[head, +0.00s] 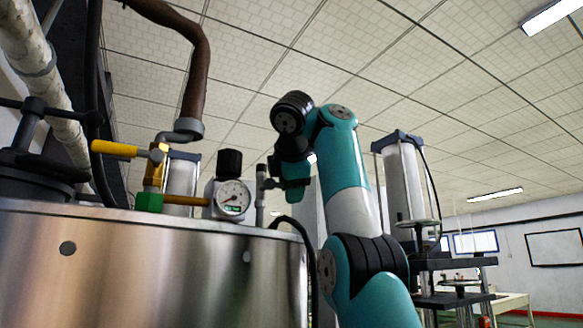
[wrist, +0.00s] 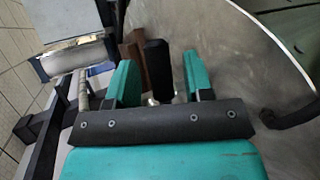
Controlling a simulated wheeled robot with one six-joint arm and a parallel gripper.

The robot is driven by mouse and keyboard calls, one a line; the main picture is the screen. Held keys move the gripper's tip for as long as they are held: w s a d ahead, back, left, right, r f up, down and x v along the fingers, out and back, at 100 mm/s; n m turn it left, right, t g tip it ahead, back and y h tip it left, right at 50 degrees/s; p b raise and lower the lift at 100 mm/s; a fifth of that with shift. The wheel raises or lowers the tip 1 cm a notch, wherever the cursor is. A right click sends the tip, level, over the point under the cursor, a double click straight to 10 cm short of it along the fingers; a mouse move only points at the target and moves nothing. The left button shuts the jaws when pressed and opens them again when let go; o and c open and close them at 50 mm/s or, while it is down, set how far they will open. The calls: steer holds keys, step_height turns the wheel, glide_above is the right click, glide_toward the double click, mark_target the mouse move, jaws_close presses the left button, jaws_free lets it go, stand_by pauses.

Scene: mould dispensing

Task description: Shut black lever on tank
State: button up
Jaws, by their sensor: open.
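The steel tank (head: 150,260) fills the lower left of the head view; its grey top (wrist: 235,50) shows in the wrist view. The black lever (wrist: 154,62) stands between the two teal fingers of my gripper (wrist: 160,68) in the wrist view, with a small metal fitting (wrist: 152,100) near its lower end. My gripper is open, with a finger on each side of the lever; I cannot tell whether either touches it. In the head view my gripper (head: 284,188) is beside a grey upright pipe (head: 260,192) at the tank's right rim. The lever is not clear there.
A pressure gauge (head: 233,198) with a black knob (head: 229,163) stands left of my gripper. Further left is a yellow-handled valve (head: 115,149) above a green fitting (head: 148,201). A brown hose (head: 194,80) rises behind. A cylinder stand (head: 404,180) is at right.

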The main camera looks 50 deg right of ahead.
steer(key=p+v, duration=0.6)
steer(key=v, duration=1.1)
steer(key=shift+s, duration=0.1)
